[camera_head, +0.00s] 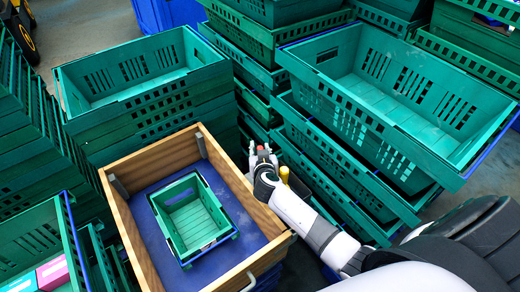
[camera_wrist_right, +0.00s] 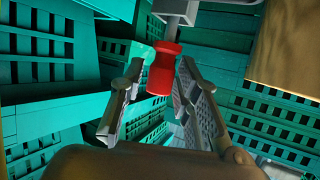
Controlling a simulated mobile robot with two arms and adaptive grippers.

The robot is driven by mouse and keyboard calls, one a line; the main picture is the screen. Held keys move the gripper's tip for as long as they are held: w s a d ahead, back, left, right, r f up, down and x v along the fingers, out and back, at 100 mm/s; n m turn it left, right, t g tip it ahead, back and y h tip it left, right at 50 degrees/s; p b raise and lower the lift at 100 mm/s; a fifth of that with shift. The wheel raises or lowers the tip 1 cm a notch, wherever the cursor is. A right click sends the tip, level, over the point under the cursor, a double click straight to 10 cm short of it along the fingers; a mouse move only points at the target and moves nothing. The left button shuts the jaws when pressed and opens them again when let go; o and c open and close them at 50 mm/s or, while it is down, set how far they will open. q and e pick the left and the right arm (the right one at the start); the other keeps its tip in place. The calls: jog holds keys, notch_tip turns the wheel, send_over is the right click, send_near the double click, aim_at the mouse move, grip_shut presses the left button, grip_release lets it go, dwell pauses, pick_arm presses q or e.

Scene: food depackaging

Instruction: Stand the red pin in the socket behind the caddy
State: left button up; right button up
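The red pin (camera_wrist_right: 163,72) shows in the right wrist view, slightly tilted in the picture, between the fingers of my right gripper (camera_wrist_right: 160,66). The right finger is close to the pin; a narrow gap shows on the left, so the gripper looks open around it. A grey bracket-like part (camera_wrist_right: 178,14) is just above the pin; whether they join is unclear. The socket and caddy cannot be made out for certain. My left gripper is not in view.
A wooden box (camera_head: 148,245) with a blue floor holds a small green crate (camera_head: 174,222). Tall stacks of green crates (camera_head: 390,100) stand behind and right, others (camera_head: 160,105) to the left. A yellow knob-like thing (camera_head: 284,174) is beside my right wrist.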

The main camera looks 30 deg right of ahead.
jog(key=shift+o, duration=0.7)
jog(key=shift+r, duration=0.1)
jog(key=shift+s+r+p, duration=0.1)
jog(key=shift+r+p, duration=0.05)
jog(key=shift+p, duration=0.15)
jog(key=v, duration=1.2)
jog(key=shift+b, duration=0.3)
